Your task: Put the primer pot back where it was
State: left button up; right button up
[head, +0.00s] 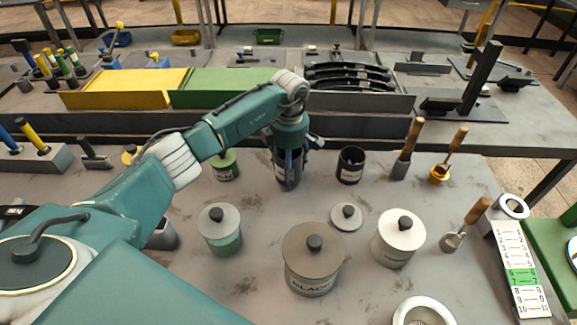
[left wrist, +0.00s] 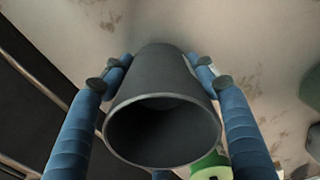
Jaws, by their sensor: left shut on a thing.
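A dark grey open pot (left wrist: 165,85) fills the middle of the left wrist view, its mouth facing the camera. My left gripper's blue fingers (left wrist: 160,85) are shut around its sides. In the head view my left gripper (head: 289,150) points down over the same pot, whose pale label (head: 280,174) is too small to read. I cannot tell whether its base touches the bench. A similar black pot (head: 351,165) with a white label stands just to its right. My right gripper is not in view.
A green pot (head: 226,167) stands close left of the held pot. Lidded pots (head: 220,235), (head: 313,270) and (head: 399,245) and a loose lid (head: 346,217) stand in front. Wooden-handled tools (head: 404,155) are to the right. A raised ledge (head: 400,134) runs behind.

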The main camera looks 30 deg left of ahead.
pick_arm(q)
jog(key=shift+f, duration=0.15)
jog(key=o, duration=1.7)
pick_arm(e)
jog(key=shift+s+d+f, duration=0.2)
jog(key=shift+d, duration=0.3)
pick_arm(q)
jog(key=shift+r, duration=0.3)
jog(key=shift+w+r+b, duration=0.1)
jog(key=shift+r+b, duration=0.2)
notch_tip(320, 180, up, 11)
jog(key=b, duration=0.3)
jog(key=shift+r, duration=0.1)
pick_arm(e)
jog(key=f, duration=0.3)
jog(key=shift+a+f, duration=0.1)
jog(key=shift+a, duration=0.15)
